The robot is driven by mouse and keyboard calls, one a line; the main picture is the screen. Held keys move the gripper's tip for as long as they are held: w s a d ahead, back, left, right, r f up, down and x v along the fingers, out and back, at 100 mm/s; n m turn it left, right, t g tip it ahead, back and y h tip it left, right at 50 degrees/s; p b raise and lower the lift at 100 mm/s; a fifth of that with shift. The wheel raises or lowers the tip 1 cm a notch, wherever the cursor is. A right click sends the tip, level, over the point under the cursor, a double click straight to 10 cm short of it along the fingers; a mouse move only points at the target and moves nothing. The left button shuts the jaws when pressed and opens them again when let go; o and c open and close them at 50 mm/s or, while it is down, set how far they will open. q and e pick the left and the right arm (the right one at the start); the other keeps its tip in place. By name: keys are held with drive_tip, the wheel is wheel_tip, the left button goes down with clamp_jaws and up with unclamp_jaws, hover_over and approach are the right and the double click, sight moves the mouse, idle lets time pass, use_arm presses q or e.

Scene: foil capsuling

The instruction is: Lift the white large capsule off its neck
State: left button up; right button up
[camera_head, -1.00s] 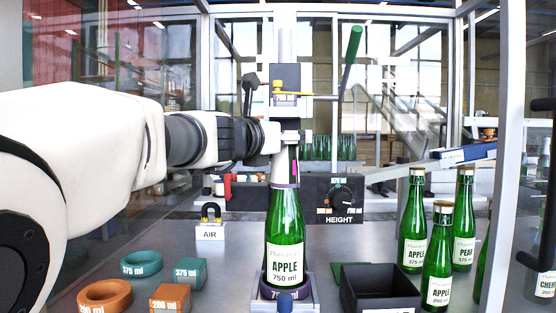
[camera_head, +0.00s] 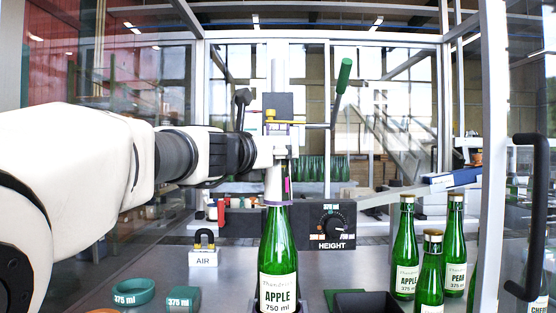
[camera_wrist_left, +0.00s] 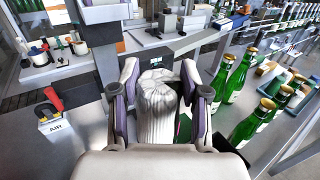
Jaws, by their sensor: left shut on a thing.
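The green APPLE 750 ml bottle (camera_head: 278,245) stands upright in the middle of the head view. The white large capsule (camera_head: 274,185) is over its neck, with a purple band at the lower end. In the left wrist view the capsule (camera_wrist_left: 158,105) looks pleated and white between the two purple-lined fingers. My left gripper (camera_head: 281,165) comes in from the left and is shut on the capsule. The bottle's mouth is hidden, so I cannot tell how much of the neck is inside the capsule. My right gripper is not in view.
Behind the bottle stand a press with a green-handled lever (camera_head: 343,78) and the HEIGHT dial box (camera_head: 333,224). Smaller bottles (camera_head: 432,270) and a black box (camera_head: 368,302) are at right.

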use_arm(q)
wheel_tip(320, 180, up, 12)
drive_tip(key=p, duration=0.7)
drive_tip(key=shift+r, duration=0.25)
